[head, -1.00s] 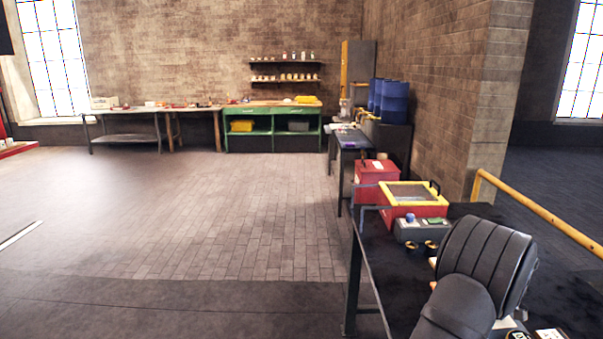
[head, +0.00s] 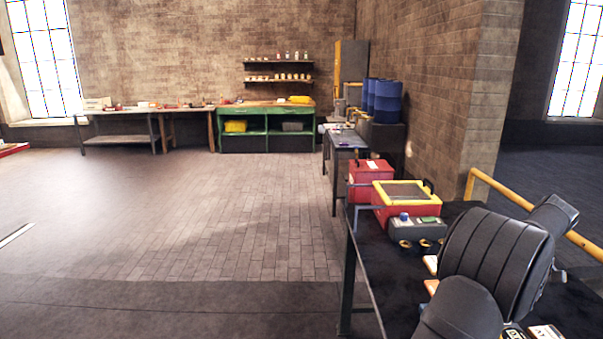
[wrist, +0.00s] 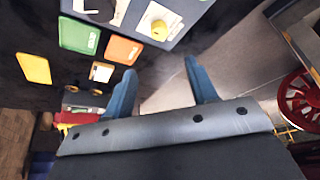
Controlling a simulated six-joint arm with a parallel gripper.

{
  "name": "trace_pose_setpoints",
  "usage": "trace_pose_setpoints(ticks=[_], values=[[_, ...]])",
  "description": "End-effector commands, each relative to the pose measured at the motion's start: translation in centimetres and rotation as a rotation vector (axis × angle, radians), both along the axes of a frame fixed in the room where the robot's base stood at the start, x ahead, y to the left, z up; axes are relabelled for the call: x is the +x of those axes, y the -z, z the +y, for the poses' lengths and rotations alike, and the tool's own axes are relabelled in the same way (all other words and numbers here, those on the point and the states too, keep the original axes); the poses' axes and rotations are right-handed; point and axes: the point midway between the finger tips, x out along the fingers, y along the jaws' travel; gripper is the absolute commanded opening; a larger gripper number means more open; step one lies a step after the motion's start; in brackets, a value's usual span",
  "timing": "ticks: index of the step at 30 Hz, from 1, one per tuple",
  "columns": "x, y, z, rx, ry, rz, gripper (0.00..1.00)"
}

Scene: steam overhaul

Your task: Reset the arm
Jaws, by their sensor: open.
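My gripper (wrist: 160,85) shows in the wrist view with two blue fingers spread apart and nothing between them. The fingers hang over the edge between the dark bench top and the grey floor. In the head view my dark arm (head: 495,260) is at the lower right, folded over the dark bench (head: 400,290); the gripper itself cannot be made out there.
A red handwheel (wrist: 300,97) is at right. A red box with yellow rim (head: 405,205) and a grey control box (head: 415,229) stand behind my arm. Open floor lies left.

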Motion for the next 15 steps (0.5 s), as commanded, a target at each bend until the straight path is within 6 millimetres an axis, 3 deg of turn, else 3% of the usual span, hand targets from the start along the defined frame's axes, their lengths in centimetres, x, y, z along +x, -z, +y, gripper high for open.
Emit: trace_pose_setpoints(ticks=[15], values=[[2.8,9.8,3.0,0.0,-0.001,0.0,0.52]])
